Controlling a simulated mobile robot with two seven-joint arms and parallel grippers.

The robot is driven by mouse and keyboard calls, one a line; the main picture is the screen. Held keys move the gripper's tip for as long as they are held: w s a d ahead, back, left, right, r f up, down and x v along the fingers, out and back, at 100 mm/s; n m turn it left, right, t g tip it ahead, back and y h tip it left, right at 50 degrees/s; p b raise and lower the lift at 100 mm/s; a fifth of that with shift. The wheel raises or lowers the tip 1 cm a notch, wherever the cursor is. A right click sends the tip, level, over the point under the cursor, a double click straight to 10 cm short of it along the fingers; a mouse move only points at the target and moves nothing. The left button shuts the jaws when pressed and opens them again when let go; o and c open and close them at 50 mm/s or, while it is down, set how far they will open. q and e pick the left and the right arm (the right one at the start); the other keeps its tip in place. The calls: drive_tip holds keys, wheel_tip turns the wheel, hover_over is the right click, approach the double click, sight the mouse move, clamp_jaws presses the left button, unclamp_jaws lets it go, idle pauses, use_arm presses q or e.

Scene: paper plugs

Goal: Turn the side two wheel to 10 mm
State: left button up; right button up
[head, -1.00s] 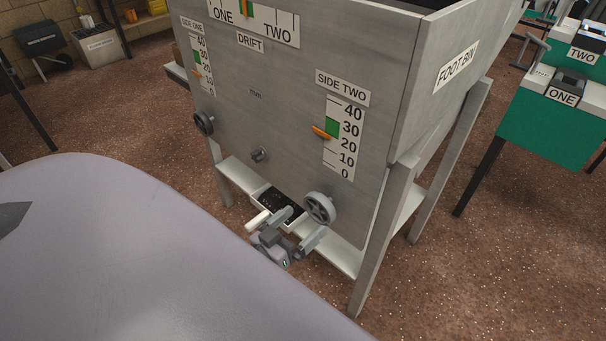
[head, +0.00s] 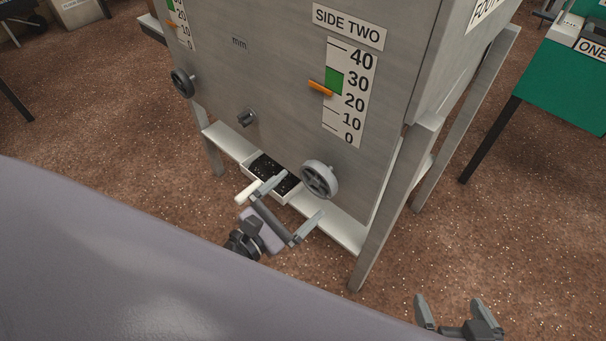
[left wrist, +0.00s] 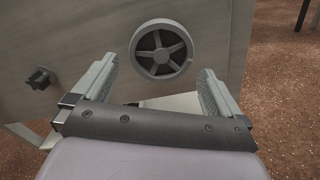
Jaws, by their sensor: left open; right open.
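The side two wheel (head: 319,180) is a grey spoked handwheel low on the front of the metal bin. It also shows in the left wrist view (left wrist: 161,50), ahead of and between my open fingers. Above it the side two scale (head: 349,93) runs from 0 to 40, with an orange pointer (head: 320,88) a little below 30, near the lower part of the green band. My left gripper (head: 295,198) is open and empty in front of the wheel, apart from it. My right gripper (head: 455,312) is open and empty at the bottom right, away from the bin.
A tray of dark bits (head: 275,176) with a white handle sits on the low shelf beside my left gripper. A small dark knob (head: 246,118) and the side one wheel (head: 182,82) are further left. A bin leg (head: 392,215) stands right of the wheel.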

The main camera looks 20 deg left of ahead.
sight(315, 183)
use_arm(q)
drive_tip(key=shift+n, duration=0.4)
drive_tip(key=shift+w+d, duration=0.1)
drive_tip(key=shift+w, duration=0.1)
drive_tip(key=shift+x, duration=3.3)
drive_tip(key=shift+d, duration=0.1)
drive_tip(key=c, duration=0.6)
